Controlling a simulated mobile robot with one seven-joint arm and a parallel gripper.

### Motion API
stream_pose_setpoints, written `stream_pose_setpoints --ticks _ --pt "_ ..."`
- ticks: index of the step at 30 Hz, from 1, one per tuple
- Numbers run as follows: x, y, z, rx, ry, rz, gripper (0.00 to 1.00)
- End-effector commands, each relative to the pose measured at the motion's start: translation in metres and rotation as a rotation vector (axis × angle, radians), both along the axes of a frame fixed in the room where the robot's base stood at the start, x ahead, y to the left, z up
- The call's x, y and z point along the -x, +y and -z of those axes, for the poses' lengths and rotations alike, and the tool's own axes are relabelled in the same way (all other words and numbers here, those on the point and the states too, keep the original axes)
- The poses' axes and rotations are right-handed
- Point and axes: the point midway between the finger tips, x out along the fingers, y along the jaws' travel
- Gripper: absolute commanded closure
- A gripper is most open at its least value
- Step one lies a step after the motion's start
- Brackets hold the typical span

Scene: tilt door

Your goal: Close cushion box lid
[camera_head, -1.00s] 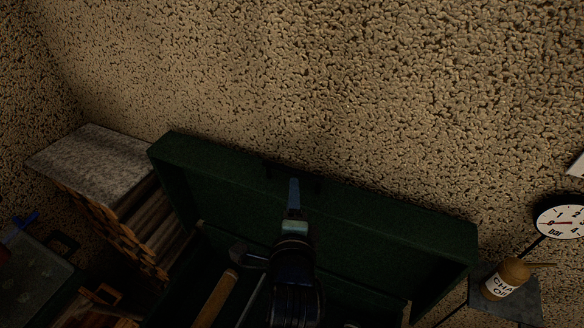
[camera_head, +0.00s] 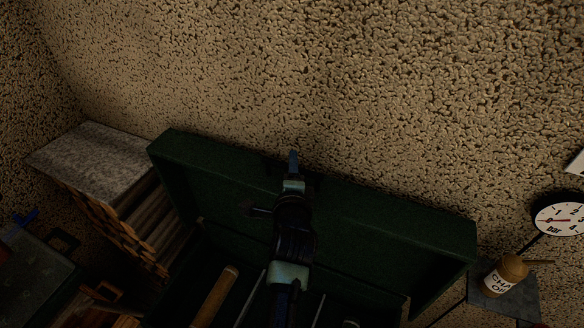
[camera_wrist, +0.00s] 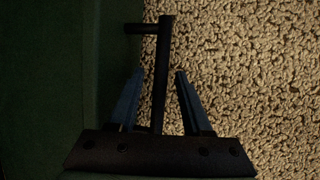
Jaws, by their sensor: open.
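The dark green box lid (camera_head: 390,225) stands open, raised near the wall behind the box. The open box interior (camera_head: 185,290) lies below it. My gripper (camera_head: 293,162) is at the middle of the lid's top edge. In the wrist view, my gripper (camera_wrist: 159,74) is open, with one blue finger on each side of the black lid handle (camera_wrist: 162,50). I see gaps between the handle bar and both fingers. The green lid fills the left of that view (camera_wrist: 45,80). My arm hides part of the lid and the box.
A wooden tool handle (camera_head: 214,295) and thin rods lie in the box. Stacked wood under a grey slab (camera_head: 90,150) stands left. A rough stone wall (camera_head: 300,70) rises behind. A small shelf with a jar (camera_head: 506,274) and a gauge (camera_head: 562,219) are at right.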

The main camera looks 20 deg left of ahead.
Motion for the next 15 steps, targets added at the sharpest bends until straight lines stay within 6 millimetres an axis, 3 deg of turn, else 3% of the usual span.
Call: stream_pose_setpoints --ticks 2,10,15 --pt "0.0001 0.0000 -0.0001 0.000 0.000 0.000 0.51" --pt "0.0003 -0.0001 -0.0001 0.000 0.000 0.000 0.97" --pt "0.0003 -0.0001 -0.0002 0.000 0.000 0.000 1.00"
